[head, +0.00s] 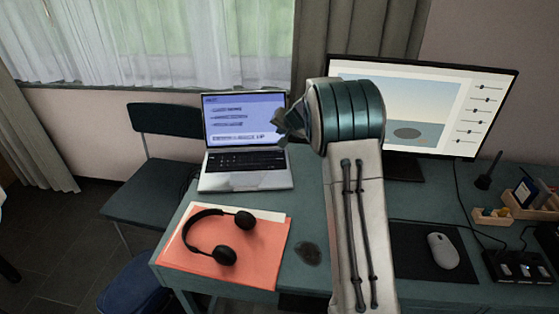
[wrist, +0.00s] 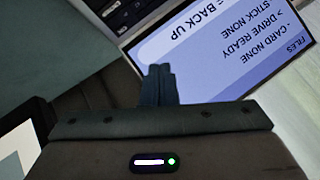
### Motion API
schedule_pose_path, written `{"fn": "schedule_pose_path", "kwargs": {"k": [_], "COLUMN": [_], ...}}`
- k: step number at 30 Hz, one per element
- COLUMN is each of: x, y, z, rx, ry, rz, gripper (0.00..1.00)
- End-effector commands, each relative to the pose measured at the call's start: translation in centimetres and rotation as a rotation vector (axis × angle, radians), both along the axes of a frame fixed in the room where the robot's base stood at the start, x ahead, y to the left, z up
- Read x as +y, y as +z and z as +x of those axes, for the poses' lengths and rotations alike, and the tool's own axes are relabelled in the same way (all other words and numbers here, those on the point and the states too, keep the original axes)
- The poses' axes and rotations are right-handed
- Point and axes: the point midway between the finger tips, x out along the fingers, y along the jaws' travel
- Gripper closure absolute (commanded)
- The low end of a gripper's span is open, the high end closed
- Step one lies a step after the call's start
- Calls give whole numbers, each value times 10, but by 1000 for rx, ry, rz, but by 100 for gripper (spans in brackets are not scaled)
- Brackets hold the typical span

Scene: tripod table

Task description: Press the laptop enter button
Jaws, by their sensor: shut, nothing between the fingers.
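An open laptop (head: 245,181) stands on the desk left of centre, its keyboard (head: 245,161) facing me and its blue screen (head: 244,118) lit with lines of text. In the wrist view the screen (wrist: 215,40) shows large and tilted, with part of the dark keyboard (wrist: 95,50) at the upper left. My gripper (head: 281,131) is shut and empty, near the right edge of the laptop. The enter key cannot be made out in either view. I cannot tell whether the fingers touch the laptop.
Black headphones (head: 222,253) lie on an orange folder (head: 182,268) in front of the laptop. A large monitor (head: 430,105) stands at the right behind my arm. A mouse (head: 443,251) rests on a dark mat. A chair (head: 150,190) stands left of the desk.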

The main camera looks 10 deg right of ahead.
Motion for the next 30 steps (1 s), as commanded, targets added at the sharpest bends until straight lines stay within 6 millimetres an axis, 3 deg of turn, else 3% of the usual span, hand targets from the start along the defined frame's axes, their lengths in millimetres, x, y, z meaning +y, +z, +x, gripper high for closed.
{"fn": "schedule_pose_path", "kwargs": {"k": [8,21,30], "x": [0,1,1], "y": [-11,-70,-88], "z": [0,0,0], "rx": [1,1,0], "ry": [2,2,2], "rz": [0,0,0], "gripper": [100,100,100]}}
